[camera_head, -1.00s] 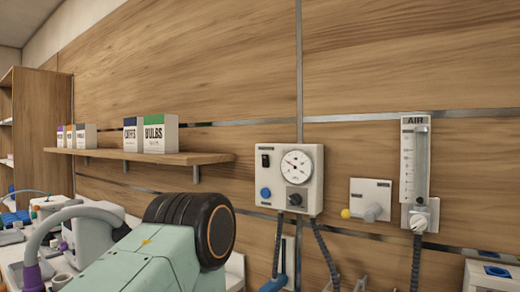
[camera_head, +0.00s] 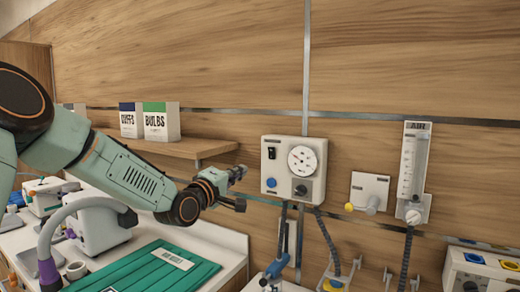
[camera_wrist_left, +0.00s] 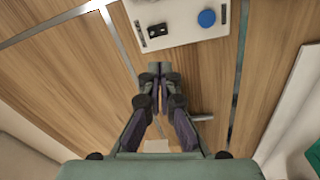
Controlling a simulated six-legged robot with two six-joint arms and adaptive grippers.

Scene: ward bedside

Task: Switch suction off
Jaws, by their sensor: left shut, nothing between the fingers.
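The suction unit (camera_head: 294,168) is a white wall box with a round gauge (camera_head: 302,160), a black rocker switch (camera_head: 271,153), a blue round knob (camera_head: 271,183) and a dark knob (camera_head: 301,190). My left gripper (camera_head: 240,188) is to the left of the box, apart from it, at about the height of its lower half. In the left wrist view the gripper (camera_wrist_left: 160,68) is shut and empty, its tips just short of the box edge. The rocker switch (camera_wrist_left: 158,31) and blue knob (camera_wrist_left: 207,18) also show there. My right gripper is not in view.
A wooden shelf (camera_head: 190,148) with boxes is left of the unit, above my left forearm. An air flowmeter (camera_head: 412,170) and a small white wall plate (camera_head: 369,192) are to the right. Hoses hang below the unit.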

